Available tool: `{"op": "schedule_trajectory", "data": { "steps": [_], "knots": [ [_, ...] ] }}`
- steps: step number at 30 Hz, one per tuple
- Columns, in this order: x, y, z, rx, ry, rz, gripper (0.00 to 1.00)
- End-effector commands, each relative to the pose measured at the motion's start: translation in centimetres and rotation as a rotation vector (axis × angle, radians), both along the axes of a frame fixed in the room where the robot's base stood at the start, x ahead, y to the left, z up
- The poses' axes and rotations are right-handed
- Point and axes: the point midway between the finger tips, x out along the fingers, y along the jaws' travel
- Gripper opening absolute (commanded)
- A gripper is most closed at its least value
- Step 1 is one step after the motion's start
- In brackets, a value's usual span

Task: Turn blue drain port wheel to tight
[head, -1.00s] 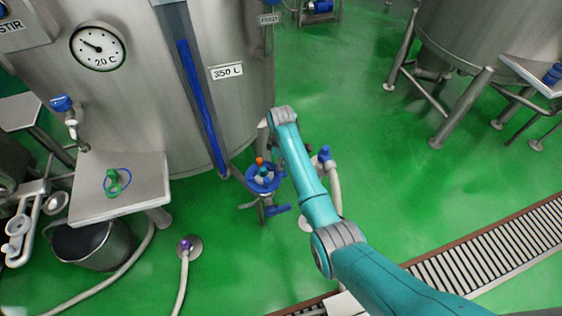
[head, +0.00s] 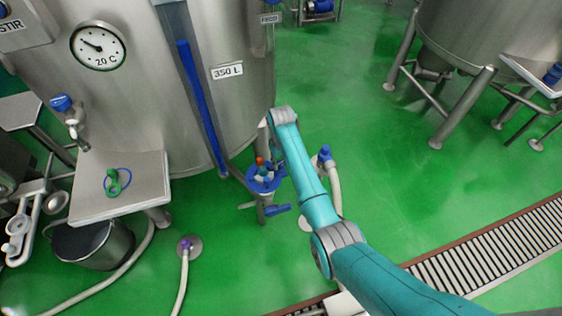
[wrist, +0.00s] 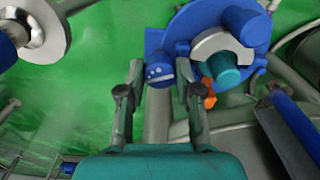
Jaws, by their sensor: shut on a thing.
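The blue drain port wheel (head: 256,186) sits low at the foot of the big steel tank, just left of my arm in the head view. In the wrist view the blue wheel (wrist: 190,25) fills the upper right, with a grey collar and a teal centre. A round blue knob with white marks (wrist: 159,72) stands at its lower left edge. My gripper (wrist: 160,78) has one finger on each side of this knob and is shut on it. An orange piece (wrist: 208,92) shows beside the teal centre. In the head view my arm hides most of the gripper.
A blue lever (head: 278,209) lies just below the wheel. A hose with a blue-topped fitting (head: 325,155) stands right of my arm. A steel shelf (head: 140,195) and bucket (head: 75,245) are at left. Green floor is open at right, up to the drain grate (head: 480,250).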

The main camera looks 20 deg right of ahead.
Motion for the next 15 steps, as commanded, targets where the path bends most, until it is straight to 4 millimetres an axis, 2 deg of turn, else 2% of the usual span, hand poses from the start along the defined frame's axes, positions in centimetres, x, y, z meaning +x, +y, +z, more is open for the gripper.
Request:
{"op": "schedule_trajectory", "data": {
  "steps": [6, 15],
  "knots": [
    [0.02, 0.04, 0.01, 0.0, -0.001, -0.176, 0.0],
    [0.03, 0.06, 0.01, 0.0, -0.001, -0.339, 0.0]
  ]
}}
